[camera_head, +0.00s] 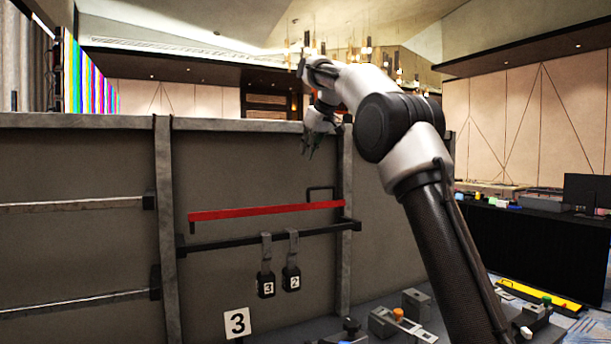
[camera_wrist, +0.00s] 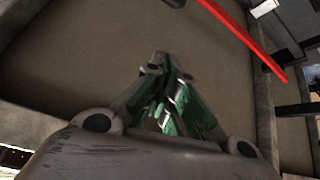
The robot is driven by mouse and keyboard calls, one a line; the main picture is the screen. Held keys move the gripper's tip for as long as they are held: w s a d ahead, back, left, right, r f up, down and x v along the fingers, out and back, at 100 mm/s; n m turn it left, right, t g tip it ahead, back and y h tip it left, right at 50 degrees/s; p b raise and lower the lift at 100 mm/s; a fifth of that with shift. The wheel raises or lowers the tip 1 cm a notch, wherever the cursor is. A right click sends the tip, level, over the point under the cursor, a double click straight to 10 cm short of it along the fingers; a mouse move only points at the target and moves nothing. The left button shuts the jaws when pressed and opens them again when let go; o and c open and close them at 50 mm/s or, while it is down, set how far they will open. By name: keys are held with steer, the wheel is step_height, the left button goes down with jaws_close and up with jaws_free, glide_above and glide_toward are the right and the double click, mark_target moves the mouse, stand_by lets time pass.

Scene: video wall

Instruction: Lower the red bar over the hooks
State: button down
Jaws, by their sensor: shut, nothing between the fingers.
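The red bar (camera_head: 265,211) runs nearly level across the grey panel, a little above a black rail (camera_head: 220,243). A black handle (camera_head: 321,188) stands up near the bar's right end. Two black hooks hang on the rail, with tags marked 3 (camera_head: 266,284) and 2 (camera_head: 291,278). My gripper (camera_head: 310,154) is above the bar's right part, apart from it, fingers pointing down. In the wrist view the green-padded fingers (camera_wrist: 168,62) are together and empty. The red bar (camera_wrist: 246,40) crosses the upper right there, clear of the fingers.
Grey posts (camera_head: 165,230) frame the panel, and its top edge (camera_head: 75,121) lies near gripper height. A sign marked 3 (camera_head: 237,323) stands below the hooks. Small control boxes (camera_head: 397,322) sit at the lower right. A black-draped table (camera_head: 515,245) is farther right.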

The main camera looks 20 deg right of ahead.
steer(key=x, duration=1)
steer(key=shift+s+f, duration=0.1)
steer(key=s, duration=0.1)
steer(key=s+d, duration=0.1)
steer(key=s, duration=0.1)
steer(key=shift+s+d+f, duration=0.15)
steer(key=shift+d+f, duration=0.25)
steer(key=shift+s, duration=0.1)
